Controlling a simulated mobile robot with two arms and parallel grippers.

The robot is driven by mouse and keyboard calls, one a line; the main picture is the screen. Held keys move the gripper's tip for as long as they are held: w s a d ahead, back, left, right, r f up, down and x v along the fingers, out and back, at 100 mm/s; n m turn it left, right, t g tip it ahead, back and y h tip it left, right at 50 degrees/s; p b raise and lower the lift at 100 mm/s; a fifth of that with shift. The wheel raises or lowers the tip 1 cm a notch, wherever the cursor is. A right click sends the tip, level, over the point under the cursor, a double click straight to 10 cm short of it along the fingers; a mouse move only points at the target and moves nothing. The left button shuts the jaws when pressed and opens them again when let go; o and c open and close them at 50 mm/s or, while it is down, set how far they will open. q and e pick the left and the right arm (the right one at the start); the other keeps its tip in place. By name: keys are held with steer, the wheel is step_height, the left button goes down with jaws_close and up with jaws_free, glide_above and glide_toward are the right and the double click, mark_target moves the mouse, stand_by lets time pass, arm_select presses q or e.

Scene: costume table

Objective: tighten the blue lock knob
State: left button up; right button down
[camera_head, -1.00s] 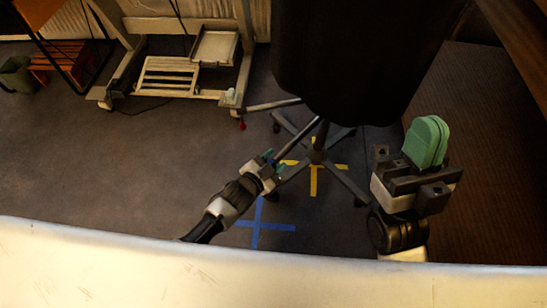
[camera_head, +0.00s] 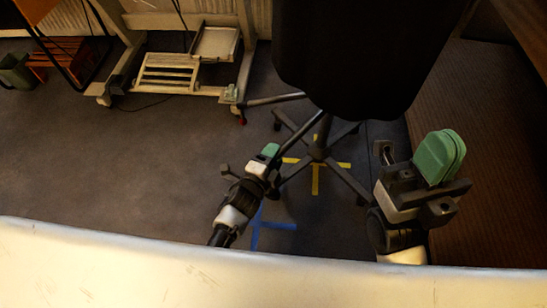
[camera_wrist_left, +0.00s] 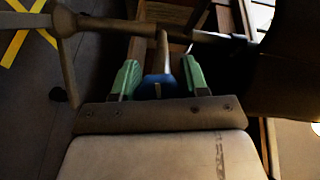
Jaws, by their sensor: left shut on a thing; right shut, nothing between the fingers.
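The blue lock knob (camera_wrist_left: 157,82) shows in the left wrist view between the green fingers of my left gripper (camera_wrist_left: 161,80), which is shut on it. A grey rod runs up from the knob to a crossing bar. In the head view my left gripper (camera_head: 269,153) is beside the pole of the stand (camera_head: 318,145), and the knob is hidden there. My right gripper (camera_head: 440,157) is shut and empty, with its green fingers together, to the right of the stand and apart from it.
A black garment form (camera_head: 360,50) hangs over the stand's wheeled base. Yellow tape (camera_head: 316,180) and blue tape (camera_head: 258,235) mark the floor. A pale rack (camera_head: 170,75) stands at the back left. A pale edge (camera_head: 200,270) crosses the foreground. Open floor lies at left.

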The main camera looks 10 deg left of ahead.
arm_select(q)
steer(key=shift+f+m, duration=0.1)
steer(key=shift+m, duration=0.4)
steer(key=shift+b, duration=0.3)
steer(key=shift+d, duration=0.1)
steer(key=o, duration=0.9)
steer(key=p+v, duration=0.3)
steer(key=v, duration=0.7)
steer(key=shift+s, duration=0.4)
